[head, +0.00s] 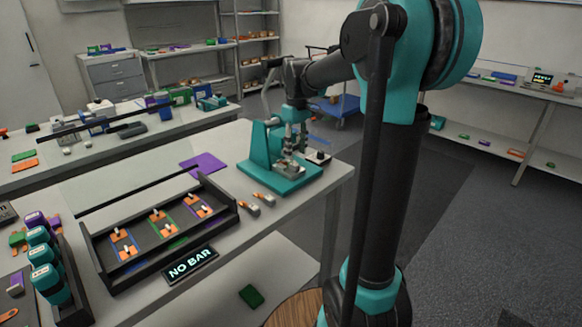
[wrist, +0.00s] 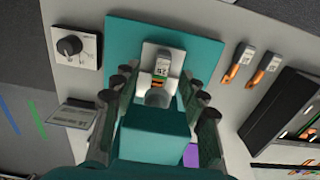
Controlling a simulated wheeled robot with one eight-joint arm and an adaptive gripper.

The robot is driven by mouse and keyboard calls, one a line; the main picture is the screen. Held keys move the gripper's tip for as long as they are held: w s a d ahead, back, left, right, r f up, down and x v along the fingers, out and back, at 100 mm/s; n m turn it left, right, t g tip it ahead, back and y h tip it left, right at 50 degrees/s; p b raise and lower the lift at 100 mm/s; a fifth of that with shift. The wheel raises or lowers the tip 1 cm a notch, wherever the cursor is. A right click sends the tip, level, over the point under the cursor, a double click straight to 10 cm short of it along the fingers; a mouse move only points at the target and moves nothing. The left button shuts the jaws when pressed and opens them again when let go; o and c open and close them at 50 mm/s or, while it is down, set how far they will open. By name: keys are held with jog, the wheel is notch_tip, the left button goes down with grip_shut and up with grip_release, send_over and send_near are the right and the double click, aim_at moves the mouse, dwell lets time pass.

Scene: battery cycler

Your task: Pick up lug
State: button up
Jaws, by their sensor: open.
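A lug (wrist: 161,68) with a grey-white body and an orange part sits on the pale seat of the teal press fixture (wrist: 120,30). Two similar lugs with orange ends lie on the bench beside the fixture, one nearer it (wrist: 238,62) and one farther (wrist: 264,68); they also show in the head view (head: 250,207) (head: 265,199). My gripper (wrist: 160,88) is open over the fixture, its fingers apart on either side of the seated lug. In the head view my gripper (head: 294,132) is at the fixture, and the seated lug is hard to make out there.
A black tray (head: 110,277) with several coloured slots stands on the bench, with a "NO BAR" sign (head: 190,263) in front. A purple mat (head: 204,164) lies behind the tray.

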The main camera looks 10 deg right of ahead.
aim_at(295, 164)
jog(key=shift+a+f, duration=0.2)
jog(key=shift+f, duration=2)
jog(key=shift+s, duration=0.1)
grip_shut()
